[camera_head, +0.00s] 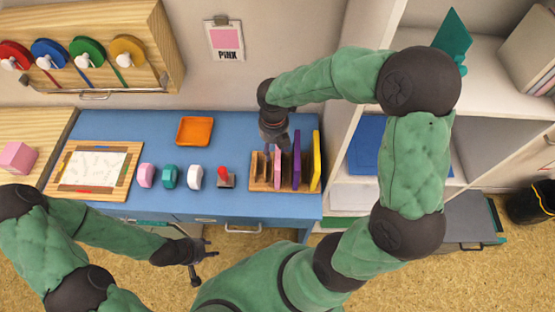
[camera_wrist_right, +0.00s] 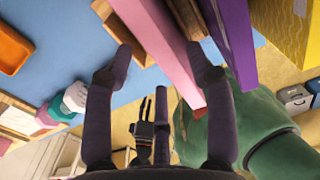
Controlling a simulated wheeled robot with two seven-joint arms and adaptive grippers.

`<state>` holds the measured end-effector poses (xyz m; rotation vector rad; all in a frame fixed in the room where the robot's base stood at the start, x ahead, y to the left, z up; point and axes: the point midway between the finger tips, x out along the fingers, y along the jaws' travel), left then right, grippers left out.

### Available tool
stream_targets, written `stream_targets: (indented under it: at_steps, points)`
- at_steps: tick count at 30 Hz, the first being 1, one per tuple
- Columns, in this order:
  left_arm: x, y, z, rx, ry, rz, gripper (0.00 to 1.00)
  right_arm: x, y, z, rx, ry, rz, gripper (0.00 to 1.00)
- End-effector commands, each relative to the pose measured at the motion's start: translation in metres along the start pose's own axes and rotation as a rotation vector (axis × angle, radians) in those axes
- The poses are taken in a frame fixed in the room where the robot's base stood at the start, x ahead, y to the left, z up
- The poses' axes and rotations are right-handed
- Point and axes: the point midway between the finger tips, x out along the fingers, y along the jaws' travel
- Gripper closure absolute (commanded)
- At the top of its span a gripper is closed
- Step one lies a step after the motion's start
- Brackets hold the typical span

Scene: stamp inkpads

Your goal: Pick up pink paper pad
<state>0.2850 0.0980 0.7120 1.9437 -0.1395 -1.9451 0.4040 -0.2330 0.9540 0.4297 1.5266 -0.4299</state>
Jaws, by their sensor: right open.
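The pink paper pad (camera_head: 277,170) stands upright in a wooden rack (camera_head: 262,184) on the blue desk. My right gripper (camera_head: 274,148) is open, just above and behind the pad. In the right wrist view the pink pad (camera_wrist_right: 152,32) runs between the two spread fingertips of my right gripper (camera_wrist_right: 160,58). The right-hand fingertip there is by the gap between the pink pad and the purple pad (camera_wrist_right: 232,35). I cannot tell whether either finger touches the pad. My left gripper (camera_head: 208,248) is in front of the desk, empty, with its fingers apart.
The purple pad (camera_head: 297,160) and the yellow pad (camera_head: 316,158) stand close to the right of the pink one. A red-handled stamp (camera_head: 225,177), an orange tray (camera_head: 195,131) and a board with paper (camera_head: 95,168) lie to the left. A sign reading PINK (camera_head: 227,40) hangs on the wall.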

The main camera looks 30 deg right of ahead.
Motion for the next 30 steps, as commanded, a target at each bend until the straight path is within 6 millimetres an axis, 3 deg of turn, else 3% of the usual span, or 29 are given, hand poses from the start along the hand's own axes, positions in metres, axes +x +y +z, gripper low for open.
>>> stream_targets:
  at_steps: [1, 10, 18, 26, 27, 30]
  points:
    - [0.005, -0.002, -0.001, 0.000, 0.001, 0.000, 0.60, 0.011, 0.000, 0.000, 0.001, 0.002, -0.001, 0.44]
    - [0.012, -0.004, -0.001, 0.000, 0.002, 0.000, 0.60, 0.032, -0.003, 0.000, 0.002, 0.001, 0.000, 0.44]
    - [0.028, -0.010, -0.002, 0.000, 0.002, 0.000, 0.60, 0.069, -0.008, -0.001, 0.001, 0.002, 0.000, 0.44]
    - [0.028, -0.010, -0.002, 0.000, 0.002, 0.000, 0.60, 0.071, -0.008, 0.000, 0.001, -0.001, 0.002, 0.44]
    - [0.028, -0.010, -0.002, 0.000, 0.002, 0.000, 0.60, 0.071, -0.008, 0.000, 0.001, -0.001, 0.002, 0.47]
    - [0.028, -0.010, -0.002, 0.000, 0.002, 0.000, 0.60, 0.071, -0.008, -0.001, 0.001, 0.000, 0.001, 0.76]
